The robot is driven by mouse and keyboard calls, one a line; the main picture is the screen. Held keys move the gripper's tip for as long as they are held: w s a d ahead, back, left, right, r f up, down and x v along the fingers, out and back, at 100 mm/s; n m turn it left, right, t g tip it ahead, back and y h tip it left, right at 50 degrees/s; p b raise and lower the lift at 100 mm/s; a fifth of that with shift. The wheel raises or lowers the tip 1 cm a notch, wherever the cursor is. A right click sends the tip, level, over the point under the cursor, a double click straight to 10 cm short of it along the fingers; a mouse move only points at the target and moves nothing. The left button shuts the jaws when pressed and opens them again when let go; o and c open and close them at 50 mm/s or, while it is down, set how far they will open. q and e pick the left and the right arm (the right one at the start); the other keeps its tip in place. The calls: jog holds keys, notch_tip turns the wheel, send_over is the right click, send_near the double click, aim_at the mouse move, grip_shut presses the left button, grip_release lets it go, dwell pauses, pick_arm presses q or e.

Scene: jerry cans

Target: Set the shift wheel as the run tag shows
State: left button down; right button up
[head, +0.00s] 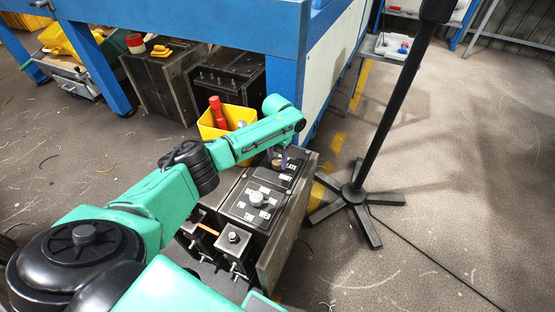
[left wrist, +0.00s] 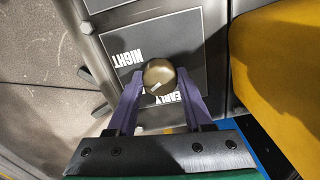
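The shift wheel, a round brass knob (left wrist: 160,75), sits on a dark plate (left wrist: 200,65) with white labels NIGHT and EARLY, seen in the left wrist view. A small pale mark shows on the knob's lower edge, near EARLY; its exact pointing is hard to tell. My left gripper (left wrist: 160,82) has its purple fingers on both sides of the knob, seemingly touching it. In the head view, my left gripper (head: 280,158) reaches down at the far end of the dark case (head: 290,222). I cannot make out a run tag. My right gripper is out of view.
A second plate (head: 240,208) with a grey knob (head: 257,199) and several white labels lies nearer on the case. A yellow bin (head: 207,124) with a red-handled item stands behind. A black stand (head: 357,197) is at right, with open floor around it.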

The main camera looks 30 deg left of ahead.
pick_arm(q)
jog(key=shift+r, duration=0.1)
jog(key=shift+n+p, duration=0.5)
jog(key=shift+p, duration=0.2)
jog(key=n+p, duration=0.3)
jog(key=n, duration=0.2)
jog(key=shift+d, duration=0.1)
jog(key=n, duration=0.2)
jog(key=shift+n+p, duration=0.3)
jog(key=shift+p, duration=0.1)
jog(key=shift+w+n, duration=0.1)
jog(key=shift+n, duration=1.4)
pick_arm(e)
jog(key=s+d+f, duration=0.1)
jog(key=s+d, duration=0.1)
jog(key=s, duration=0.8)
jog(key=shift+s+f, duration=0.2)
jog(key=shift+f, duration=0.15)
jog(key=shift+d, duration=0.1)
pick_arm(q)
jog(key=shift+c, duration=1.5)
grip_release()
